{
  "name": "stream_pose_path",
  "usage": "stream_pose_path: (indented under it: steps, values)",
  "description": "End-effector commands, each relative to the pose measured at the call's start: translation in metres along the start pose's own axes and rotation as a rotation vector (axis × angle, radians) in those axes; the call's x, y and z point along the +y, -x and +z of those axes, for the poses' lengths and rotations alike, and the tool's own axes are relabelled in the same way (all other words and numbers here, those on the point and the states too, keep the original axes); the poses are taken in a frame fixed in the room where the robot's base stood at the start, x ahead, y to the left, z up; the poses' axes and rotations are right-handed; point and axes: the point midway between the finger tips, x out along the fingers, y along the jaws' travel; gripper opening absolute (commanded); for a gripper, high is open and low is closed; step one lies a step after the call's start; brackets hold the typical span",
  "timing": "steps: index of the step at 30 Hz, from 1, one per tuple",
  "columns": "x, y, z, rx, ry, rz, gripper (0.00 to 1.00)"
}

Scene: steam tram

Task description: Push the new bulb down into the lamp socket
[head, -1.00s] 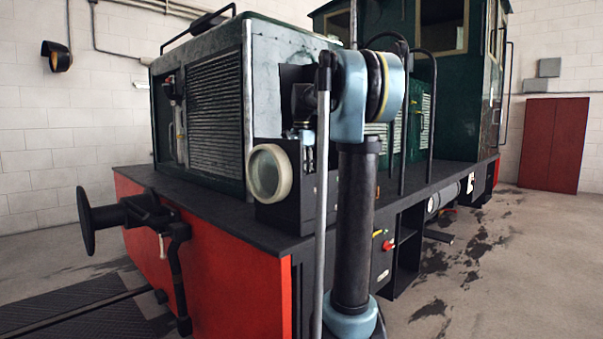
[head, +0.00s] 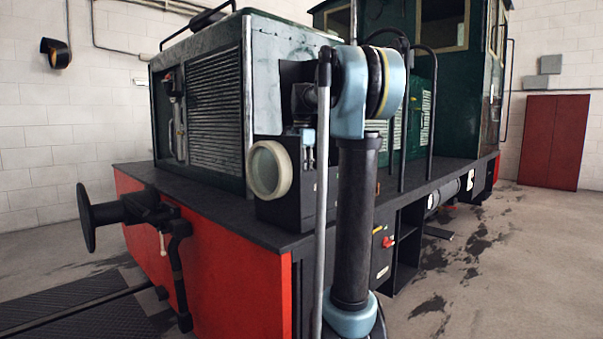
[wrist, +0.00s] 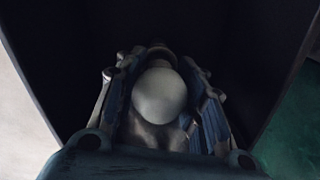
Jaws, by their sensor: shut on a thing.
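The lamp is a black box-like housing with a round pale lens (head: 270,170) on its front, standing on the tram's deck. My gripper (wrist: 157,62) points down into the housing; in the head view only part of it (head: 308,150) shows at the housing's top. The new bulb (wrist: 160,97), a white round globe, sits between the two fingers, which are shut on it. A small dark grey piece shows just beyond the bulb; I cannot tell if it is the socket. The bulb's lower end is hidden, so its contact with the socket cannot be seen.
The dark housing walls (wrist: 65,60) surround my gripper closely. The green hood (head: 205,90) stands behind and left of the lamp. A handrail (head: 432,110) stands right of my arm. A black buffer (head: 88,218) juts out at the left. Floor at the right is clear.

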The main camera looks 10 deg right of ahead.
Motion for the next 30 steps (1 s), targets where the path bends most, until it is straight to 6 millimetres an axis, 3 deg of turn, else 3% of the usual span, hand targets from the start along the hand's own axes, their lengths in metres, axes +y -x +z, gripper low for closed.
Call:
stream_pose_path:
  steps: [30]
  values:
    - [0.001, -0.016, 0.0, 0.0, 0.0, 0.0, 0.12]
